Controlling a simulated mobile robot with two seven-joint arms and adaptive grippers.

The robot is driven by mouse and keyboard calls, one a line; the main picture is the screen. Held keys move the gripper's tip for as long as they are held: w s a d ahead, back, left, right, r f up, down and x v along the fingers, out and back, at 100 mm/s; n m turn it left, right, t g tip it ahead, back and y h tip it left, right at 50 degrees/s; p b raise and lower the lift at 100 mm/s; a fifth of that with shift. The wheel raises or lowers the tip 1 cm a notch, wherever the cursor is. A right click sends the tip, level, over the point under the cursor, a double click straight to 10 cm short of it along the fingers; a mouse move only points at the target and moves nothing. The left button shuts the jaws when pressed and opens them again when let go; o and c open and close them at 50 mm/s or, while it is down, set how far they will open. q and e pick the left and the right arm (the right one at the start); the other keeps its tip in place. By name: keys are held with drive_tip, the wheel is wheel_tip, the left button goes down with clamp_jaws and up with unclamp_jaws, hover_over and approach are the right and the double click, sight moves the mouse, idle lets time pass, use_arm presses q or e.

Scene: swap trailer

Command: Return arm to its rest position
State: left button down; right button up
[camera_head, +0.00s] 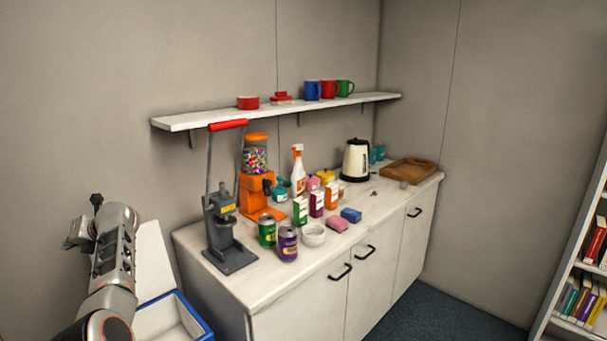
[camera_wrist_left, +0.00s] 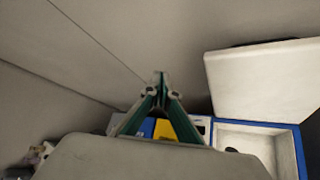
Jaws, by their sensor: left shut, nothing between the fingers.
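My left gripper (camera_head: 84,222) is at the left edge of the head view, with my arm coming up from the bottom left. It is left of the counter and apart from it. In the left wrist view, the green-sided fingers of my left gripper (camera_wrist_left: 160,84) meet at their tips, shut with nothing between them, against the plain wall. My right gripper is not in view.
A blue-rimmed white cooler (camera_head: 205,325) with its lid up stands below and right of my left arm. A can crusher (camera_head: 230,258), cans and several small goods stand on the counter (camera_head: 275,285). A shelf (camera_head: 185,122) with mugs hangs above. A bookcase (camera_head: 566,265) is at right.

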use_arm(q)
drive_tip(key=s+d+f+m+t+h, duration=0.2)
drive_tip(key=d+f+m+t, duration=0.3)
drive_tip(key=d+m, duration=0.5)
drive_tip(key=s+d+f+m+t+h, duration=0.3)
drive_tip(key=d+f+m+t, duration=0.4)
drive_tip(key=m, duration=0.6)
drive_tip(key=s+d+f+m+t+h, duration=0.2)
drive_tip(key=d+m+t, duration=0.2)
drive_tip(key=d+m, duration=0.6)
drive_tip(key=s+d+f+m+g+h, duration=0.3)
drive_tip(key=s+d+f+m+h, duration=0.3)
drive_tip(key=s+d+f+m, duration=0.5)
drive_tip(key=s+d+f+m+g, duration=0.1)
drive_tip(key=s+d+f, duration=0.2)
drive_tip(key=s, duration=0.3)
drive_tip(key=s+d+f+m+g+h, duration=0.1)
drive_tip(key=s+d+f+g, duration=0.1)
drive_tip(key=s+d+f, duration=0.2)
drive_tip(key=s+d+f+m+g, duration=0.1)
drive_tip(key=s+d+f+g, duration=0.1)
drive_tip(key=s, duration=0.6)
drive_tip(key=shift+s+d+f, duration=0.25)
drive_tip(key=shift+d+f, duration=0.4)
drive_tip(key=shift+f, duration=0.15)
